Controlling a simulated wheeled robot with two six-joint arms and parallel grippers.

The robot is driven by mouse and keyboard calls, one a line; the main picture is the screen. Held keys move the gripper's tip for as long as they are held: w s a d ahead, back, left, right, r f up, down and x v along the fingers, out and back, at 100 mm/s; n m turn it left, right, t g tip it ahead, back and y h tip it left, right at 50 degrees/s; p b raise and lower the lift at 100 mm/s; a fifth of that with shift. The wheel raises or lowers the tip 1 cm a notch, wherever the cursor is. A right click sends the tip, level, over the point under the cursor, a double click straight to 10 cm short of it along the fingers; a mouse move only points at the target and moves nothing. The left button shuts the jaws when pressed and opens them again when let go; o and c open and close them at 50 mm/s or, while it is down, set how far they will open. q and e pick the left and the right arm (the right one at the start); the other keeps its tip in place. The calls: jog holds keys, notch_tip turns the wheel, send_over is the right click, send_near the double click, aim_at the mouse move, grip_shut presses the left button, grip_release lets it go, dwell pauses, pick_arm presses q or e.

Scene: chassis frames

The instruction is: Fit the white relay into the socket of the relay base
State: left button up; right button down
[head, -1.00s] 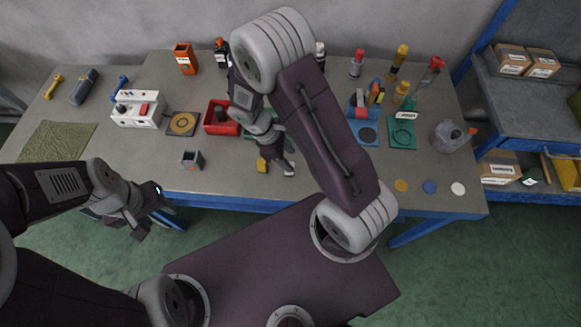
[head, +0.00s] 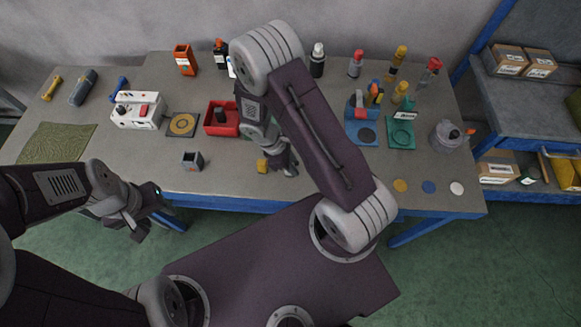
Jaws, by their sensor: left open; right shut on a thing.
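I take this to be the white relay, as no loose one shows clearly elsewhere. A small dark grey box with an open top (head: 192,161), possibly the relay base, stands near the front edge, left of the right gripper and apart from it. My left gripper (head: 137,228) is open and empty, in front of the table's front edge, lower left.
A red bin (head: 211,127) with a dark thing in it, a yellow-ringed pad (head: 182,125) and a white box with a red part (head: 128,115) stand behind the grey box. A blue holder (head: 352,109) and green plate (head: 400,137) are to the right. My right arm hides the table's middle.

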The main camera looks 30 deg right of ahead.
jog(key=shift+r, duration=0.1)
jog(key=shift+r, duration=0.3)
jog(key=r, duration=0.3)
jog(key=shift+s+a+r, duration=0.2)
jog(key=shift+s+r, duration=0.2)
jog(key=s+a+r, duration=0.3)
jog(key=s+r, duration=0.3)
jog(key=s, duration=0.4)
jog(key=shift+s+r+b, duration=0.2)
jog(key=shift+r+b, duration=0.05)
jog(key=shift+b, duration=0.1)
jog(key=shift+a, duration=0.1)
